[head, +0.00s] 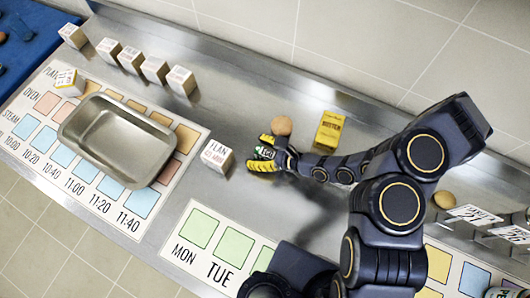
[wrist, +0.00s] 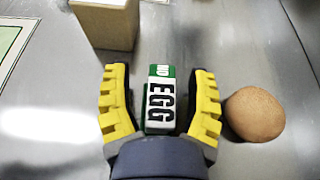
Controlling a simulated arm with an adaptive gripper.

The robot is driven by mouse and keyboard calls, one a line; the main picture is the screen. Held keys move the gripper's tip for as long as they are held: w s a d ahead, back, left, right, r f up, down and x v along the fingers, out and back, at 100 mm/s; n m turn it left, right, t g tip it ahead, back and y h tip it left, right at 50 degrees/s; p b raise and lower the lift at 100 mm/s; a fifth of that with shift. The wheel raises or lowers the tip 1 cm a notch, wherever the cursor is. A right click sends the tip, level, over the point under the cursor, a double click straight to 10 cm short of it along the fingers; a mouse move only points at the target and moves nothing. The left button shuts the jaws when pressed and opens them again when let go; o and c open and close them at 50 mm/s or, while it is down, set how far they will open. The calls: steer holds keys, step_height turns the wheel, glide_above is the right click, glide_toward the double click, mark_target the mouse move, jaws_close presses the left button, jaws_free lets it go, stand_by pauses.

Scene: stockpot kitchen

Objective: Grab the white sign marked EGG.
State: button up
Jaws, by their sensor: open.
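The white sign marked EGG (wrist: 160,105), with a green top end, lies between the two yellow fingers of my gripper (wrist: 160,82) in the wrist view. A gap shows on each side of it, and the fingers are open. In the head view the sign (head: 265,153) is small and partly hidden by my gripper (head: 262,154), which is down at the steel counter around it.
A brown egg (head: 281,125) sits close beside one finger; it also shows in the wrist view (wrist: 255,114). A yellow butter box (head: 329,130) stands behind my arm. A FLAN block (head: 213,157) stands to the left, near a metal tray (head: 118,177).

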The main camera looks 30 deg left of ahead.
jaws_close()
steer(key=shift+r, duration=0.1)
